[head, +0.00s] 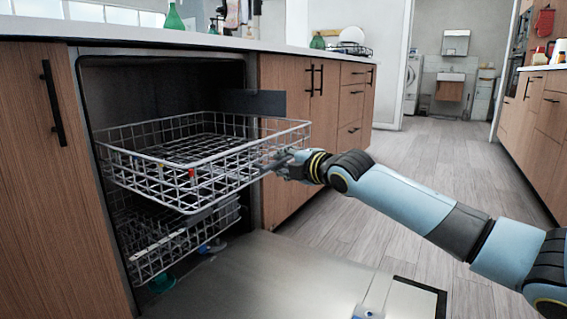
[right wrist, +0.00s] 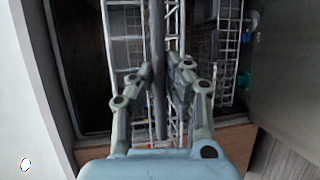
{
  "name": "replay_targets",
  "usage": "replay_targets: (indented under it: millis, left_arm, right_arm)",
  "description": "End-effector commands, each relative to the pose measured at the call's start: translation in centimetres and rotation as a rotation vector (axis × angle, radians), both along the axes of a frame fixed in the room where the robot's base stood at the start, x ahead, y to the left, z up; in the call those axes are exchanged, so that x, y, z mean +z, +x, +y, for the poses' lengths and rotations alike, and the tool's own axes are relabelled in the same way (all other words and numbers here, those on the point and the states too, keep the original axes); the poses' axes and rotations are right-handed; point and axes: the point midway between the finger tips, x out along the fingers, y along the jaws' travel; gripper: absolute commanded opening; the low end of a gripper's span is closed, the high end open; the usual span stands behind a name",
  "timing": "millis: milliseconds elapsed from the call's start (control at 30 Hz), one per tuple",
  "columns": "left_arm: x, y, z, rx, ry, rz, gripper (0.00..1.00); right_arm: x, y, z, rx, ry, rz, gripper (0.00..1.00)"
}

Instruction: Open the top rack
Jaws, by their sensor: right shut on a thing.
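The top rack (head: 180,172) is a white wire basket that stands partly out of the open dishwasher in the head view. My right gripper (head: 275,165) reaches in from the right and is shut on the rack's front right part. In the right wrist view my right gripper's fingers (right wrist: 160,80) close around a bar of the top rack (right wrist: 132,45). My left gripper does not show in either view.
The lower rack (head: 180,240) sits inside the dishwasher below. The dishwasher door (head: 270,275) lies open and flat in front. Wooden cabinets (head: 300,130) flank it, under a white countertop (head: 150,36). The wooden floor to the right is clear.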

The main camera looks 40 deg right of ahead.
Motion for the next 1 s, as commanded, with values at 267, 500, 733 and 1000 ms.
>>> replay_targets:
  millis: [267, 500, 733, 1000]
  left_arm:
    - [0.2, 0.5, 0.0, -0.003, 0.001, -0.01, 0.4]
    - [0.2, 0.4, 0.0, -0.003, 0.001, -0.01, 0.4]
    - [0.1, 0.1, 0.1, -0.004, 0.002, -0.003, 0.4]
    - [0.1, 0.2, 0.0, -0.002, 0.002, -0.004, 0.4]
  right_arm:
    - [0.2, 0.1, 0.0, 0.0, -0.005, -0.003, 0.0]
    - [0.1, 0.0, 0.0, 0.001, -0.003, -0.002, 0.36]
    - [0.1, -0.1, 0.0, 0.0, -0.002, -0.001, 0.36]
    - [0.6, -3.3, 0.1, 0.004, -0.008, 0.001, 0.36]
